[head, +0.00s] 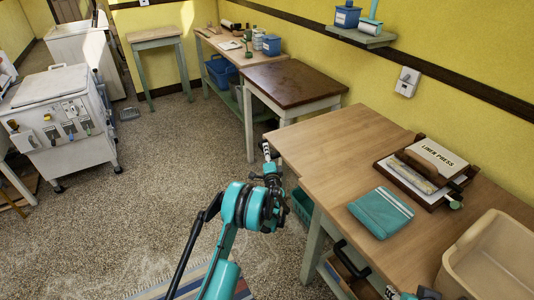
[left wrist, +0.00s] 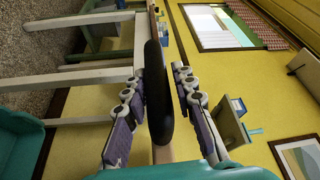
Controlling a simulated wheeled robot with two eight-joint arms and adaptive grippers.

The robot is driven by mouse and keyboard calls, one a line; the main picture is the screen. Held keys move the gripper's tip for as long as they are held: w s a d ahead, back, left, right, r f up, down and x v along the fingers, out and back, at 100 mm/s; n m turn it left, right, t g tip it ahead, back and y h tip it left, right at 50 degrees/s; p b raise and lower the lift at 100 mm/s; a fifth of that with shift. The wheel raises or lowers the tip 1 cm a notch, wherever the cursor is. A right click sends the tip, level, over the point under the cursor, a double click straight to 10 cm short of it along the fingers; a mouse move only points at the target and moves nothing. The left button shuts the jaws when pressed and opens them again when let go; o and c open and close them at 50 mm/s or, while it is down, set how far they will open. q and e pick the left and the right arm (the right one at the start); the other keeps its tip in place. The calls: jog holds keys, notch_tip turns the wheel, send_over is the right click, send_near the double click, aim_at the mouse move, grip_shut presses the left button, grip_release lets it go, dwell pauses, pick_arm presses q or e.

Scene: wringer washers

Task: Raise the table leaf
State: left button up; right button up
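The nearest table has a flat light wood top (head: 340,139) and pale green legs. Behind it stands a table with a dark brown top (head: 295,80) and whitish legs. I cannot clearly tell which part is the leaf, or see one hanging. My left gripper (head: 268,156) is open by the near table's left corner. In the left wrist view its two fingers (left wrist: 160,105) are spread either side of a dark rounded edge (left wrist: 158,85), seen edge-on; contact cannot be told. Only a cut-off piece of my right arm shows at the bottom edge of the head view.
On the near table are a linen press (head: 425,170), a folded teal cloth (head: 381,212) and a beige basin (head: 490,258). A white washer (head: 62,120) stands at the left. A shelf (head: 362,38) hangs on the yellow wall. The speckled floor between is open.

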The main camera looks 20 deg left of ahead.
pick_arm(q)
jog(key=shift+o, duration=1)
jog(key=shift+s+r, duration=0.1)
jog(key=shift+r, duration=0.05)
jog(key=shift+s+d, duration=0.15)
jog(key=v, duration=1.1)
jog(key=shift+s, duration=0.25)
